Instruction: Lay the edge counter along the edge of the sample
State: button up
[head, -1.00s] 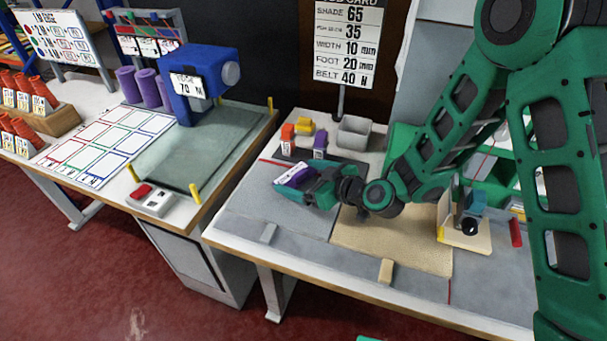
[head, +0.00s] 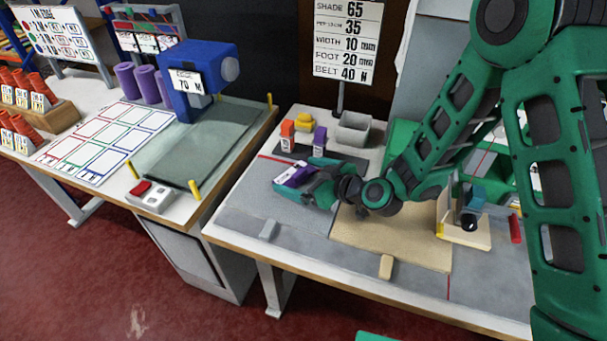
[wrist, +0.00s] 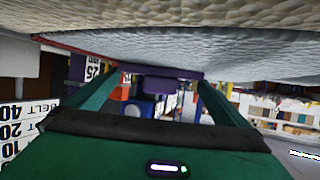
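A purple edge counter with a white label (head: 293,175) is between the fingers of my gripper (head: 308,184). The wrist view also shows the purple counter (wrist: 172,86) across the fingertips of my gripper (wrist: 158,92). It is held low over the left part of the work table, at the grey carpet piece (head: 285,208). I cannot tell whether it touches the carpet. A tan carpet sample (head: 400,245) lies to the right, partly hidden by my arm. The wrist view shows pale textured pile (wrist: 200,50) close to the fingers.
An orange block (head: 287,135), a yellow piece (head: 304,124) and another purple block (head: 319,141) stand at the back, near a grey bin (head: 354,129). A small wooden block (head: 386,267) lies at the front. A wooden stand with a dark device (head: 465,220) is to the right.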

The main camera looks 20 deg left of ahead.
jog(key=v, duration=1)
jog(key=shift+s+d+r, duration=0.1)
jog(key=shift+s+d, duration=0.05)
jog(key=shift+d, duration=0.25)
